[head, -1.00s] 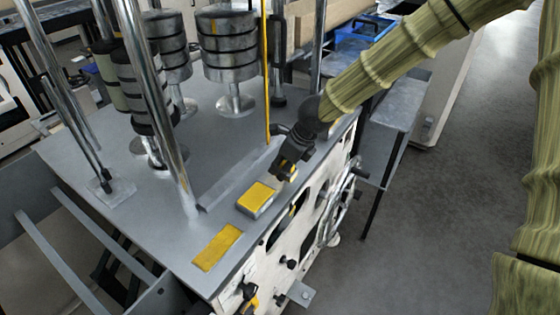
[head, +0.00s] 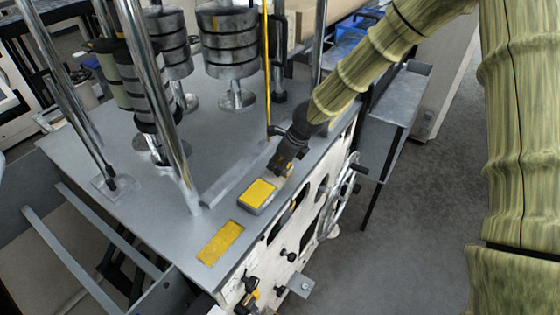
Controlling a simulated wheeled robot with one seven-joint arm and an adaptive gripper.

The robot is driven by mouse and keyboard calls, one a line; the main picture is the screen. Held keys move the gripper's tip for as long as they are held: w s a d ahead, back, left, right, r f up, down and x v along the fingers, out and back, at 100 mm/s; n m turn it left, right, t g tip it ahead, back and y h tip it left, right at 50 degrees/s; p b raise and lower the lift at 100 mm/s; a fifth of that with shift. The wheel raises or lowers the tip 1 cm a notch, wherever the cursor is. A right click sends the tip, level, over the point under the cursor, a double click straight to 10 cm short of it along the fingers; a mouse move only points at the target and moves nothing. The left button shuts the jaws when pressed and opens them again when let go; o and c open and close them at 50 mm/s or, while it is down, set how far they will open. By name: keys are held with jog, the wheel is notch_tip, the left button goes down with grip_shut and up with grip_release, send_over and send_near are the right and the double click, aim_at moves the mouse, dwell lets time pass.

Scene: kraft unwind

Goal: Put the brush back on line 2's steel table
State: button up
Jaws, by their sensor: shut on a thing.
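My gripper (head: 279,168) is low over the far right part of the grey machine top (head: 200,150), close behind a grey block with a yellow top (head: 257,194). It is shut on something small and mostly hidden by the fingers. I cannot make out whether this is the brush, and I see no clear brush elsewhere. Whether the fingers touch the block I cannot tell. A grey metal table (head: 398,97) stands behind the machine at the right, partly hidden by my arm. I cannot tell whether it is line 2's steel table.
A flat yellow patch (head: 220,242) lies at the machine top's near corner. Chrome posts (head: 160,105), a thin yellow rod (head: 266,70) and stacked dark rollers (head: 231,42) rise from the top. A handwheel (head: 343,205) sticks out at the side. The floor at right (head: 425,240) is clear.

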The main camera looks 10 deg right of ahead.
jog(key=shift+f, duration=0.25)
jog(key=o, duration=1)
jog(key=shift+r, duration=0.1)
jog(key=shift+r, duration=0.15)
jog(key=shift+s+d+r+b, duration=0.1)
jog(key=shift+d+r+b, duration=0.05)
jog(key=shift+r+b, duration=0.35)
jog(key=s+d+b, duration=0.3)
jog(key=s+d, duration=0.5)
jog(key=shift+s+d, duration=0.25)
jog(key=shift+s, duration=0.05)
jog(key=s+d+f+n+g+h, duration=0.1)
jog(key=s+d+f+n+h, duration=0.15)
jog(key=s+f+n, duration=0.6)
jog(key=s+d+f+n+g+h, duration=0.25)
jog(key=s+f+n, duration=0.35)
jog(key=s+f, duration=0.55)
jog(key=s+a+f+n, duration=0.2)
jog(key=s+f+n, duration=0.1)
jog(key=s+n, duration=0.1)
jog(key=s+a+f+n+y, duration=0.1)
jog(key=s+a+f+n, duration=0.1)
jog(key=s+f+n, duration=0.1)
jog(key=s+a+f+n, duration=0.2)
jog(key=s+f+n, duration=0.2)
jog(key=s, duration=0.3)
jog(key=shift+n+y, duration=0.4)
jog(key=shift+n, duration=0.15)
